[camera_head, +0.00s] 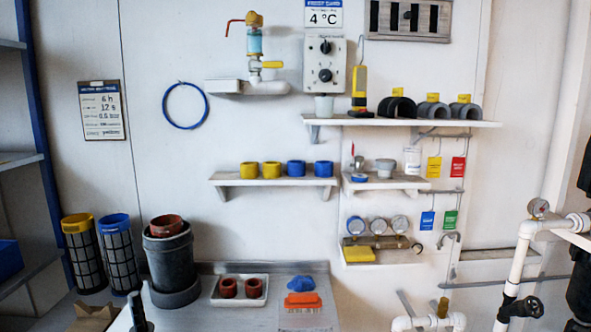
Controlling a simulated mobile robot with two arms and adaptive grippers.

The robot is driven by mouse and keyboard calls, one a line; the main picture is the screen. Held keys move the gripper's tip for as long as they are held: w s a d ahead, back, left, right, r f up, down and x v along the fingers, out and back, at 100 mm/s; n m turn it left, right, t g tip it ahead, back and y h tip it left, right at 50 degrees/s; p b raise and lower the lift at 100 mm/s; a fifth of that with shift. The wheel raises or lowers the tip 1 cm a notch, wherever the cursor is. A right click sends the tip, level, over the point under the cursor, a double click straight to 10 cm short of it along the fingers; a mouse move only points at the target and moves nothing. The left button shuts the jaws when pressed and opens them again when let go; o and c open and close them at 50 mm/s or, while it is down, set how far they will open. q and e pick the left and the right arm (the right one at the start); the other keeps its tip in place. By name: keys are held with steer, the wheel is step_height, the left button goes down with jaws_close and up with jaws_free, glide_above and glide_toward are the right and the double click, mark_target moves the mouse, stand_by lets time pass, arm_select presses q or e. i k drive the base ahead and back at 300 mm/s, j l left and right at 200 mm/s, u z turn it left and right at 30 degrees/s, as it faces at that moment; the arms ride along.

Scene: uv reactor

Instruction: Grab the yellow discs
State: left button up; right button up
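Two short yellow cylinders, a left one (250,170) and a right one (272,171), stand side by side on a small white wall shelf (275,182). They look like thick discs or caps, and I take them for the yellow discs. Two similar blue pieces (296,168) (322,168) stand to their right on the same shelf. Neither of my grippers shows clearly in the head view, and nothing touches the yellow pieces.
Below the shelf is a grey worktop (345,310) with a white tray (240,300) holding two red-brown cups. A dark grey canister (170,260) and two mesh filters, yellow-topped (84,260) and blue-topped (118,260), stand left. White pipes (515,270) stand right. A dark upright piece (140,312) is unclear.

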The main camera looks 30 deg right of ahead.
mark_target(271, 169)
steer(key=i+l+z, duration=0.15)
steer(key=z, duration=0.2)
steer(key=i+l+z, duration=0.1)
steer(key=z, duration=0.25)
steer(key=i+z, duration=0.35)
steer(key=k+l, duration=0.05)
steer(key=k, duration=0.05)
